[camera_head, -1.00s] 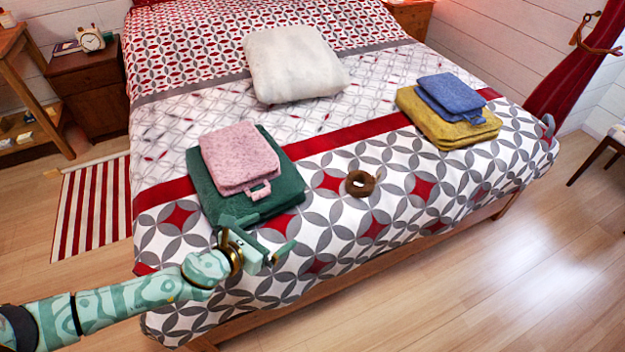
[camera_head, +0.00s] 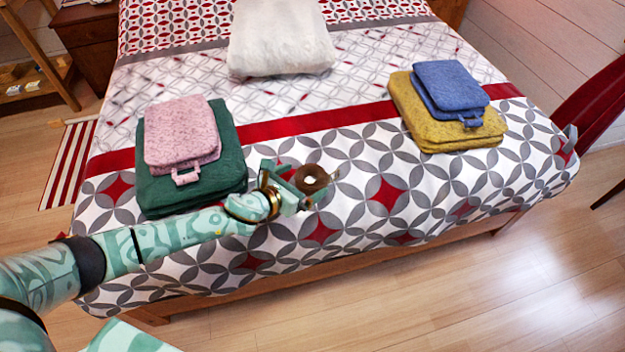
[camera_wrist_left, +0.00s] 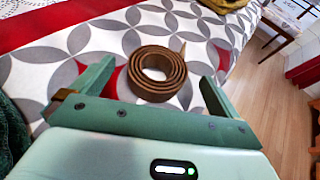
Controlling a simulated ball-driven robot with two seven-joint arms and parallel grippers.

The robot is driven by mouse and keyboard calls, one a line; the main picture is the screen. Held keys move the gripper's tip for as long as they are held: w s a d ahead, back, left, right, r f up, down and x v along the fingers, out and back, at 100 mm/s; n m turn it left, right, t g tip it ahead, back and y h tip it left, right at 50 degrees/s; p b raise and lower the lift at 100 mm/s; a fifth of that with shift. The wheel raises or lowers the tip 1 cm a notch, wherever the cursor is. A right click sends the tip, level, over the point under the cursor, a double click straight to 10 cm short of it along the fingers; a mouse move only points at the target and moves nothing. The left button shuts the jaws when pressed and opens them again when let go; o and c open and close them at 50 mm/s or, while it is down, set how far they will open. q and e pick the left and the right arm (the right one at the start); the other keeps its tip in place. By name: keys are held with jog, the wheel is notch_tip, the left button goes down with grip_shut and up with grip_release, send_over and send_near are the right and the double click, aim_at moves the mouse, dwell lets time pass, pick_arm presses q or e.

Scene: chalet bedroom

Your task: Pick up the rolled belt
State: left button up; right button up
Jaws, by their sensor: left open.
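The rolled belt (camera_head: 311,179) is a brown coil lying on the patterned bed cover. It also shows in the left wrist view (camera_wrist_left: 157,89), ahead of my fingers and roughly centred between them. My left gripper (camera_head: 307,187) is open, right beside the belt on the bed, with its fingers pointing toward it. In the left wrist view the two green fingers (camera_wrist_left: 154,84) stand wide apart, and nothing is clamped between them. My right gripper is in neither view.
Pink (camera_head: 181,134) and green (camera_head: 150,190) folded cloths lie left of the belt, close to my left wrist. Blue (camera_head: 450,85) and yellow (camera_head: 415,118) ones lie to the right. A white pillow (camera_head: 280,38) is further back. The cover right of the belt is clear.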

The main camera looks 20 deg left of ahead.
aim_at(314, 174)
pick_arm(q)
jog(key=shift+w+d+f, duration=0.1)
jog(key=shift+w+f, duration=0.1)
jog(key=shift+w, duration=0.1)
jog(key=b+x, duration=0.1)
jog(key=x, duration=0.1)
jog(key=b+x, duration=0.2)
jog(key=shift+w+f, duration=0.2)
jog(key=shift+f, duration=0.4)
jog(key=shift+w+r, duration=0.1)
jog(key=shift+w, duration=0.05)
jog(key=shift+r, duration=0.15)
jog(key=c, duration=1.1)
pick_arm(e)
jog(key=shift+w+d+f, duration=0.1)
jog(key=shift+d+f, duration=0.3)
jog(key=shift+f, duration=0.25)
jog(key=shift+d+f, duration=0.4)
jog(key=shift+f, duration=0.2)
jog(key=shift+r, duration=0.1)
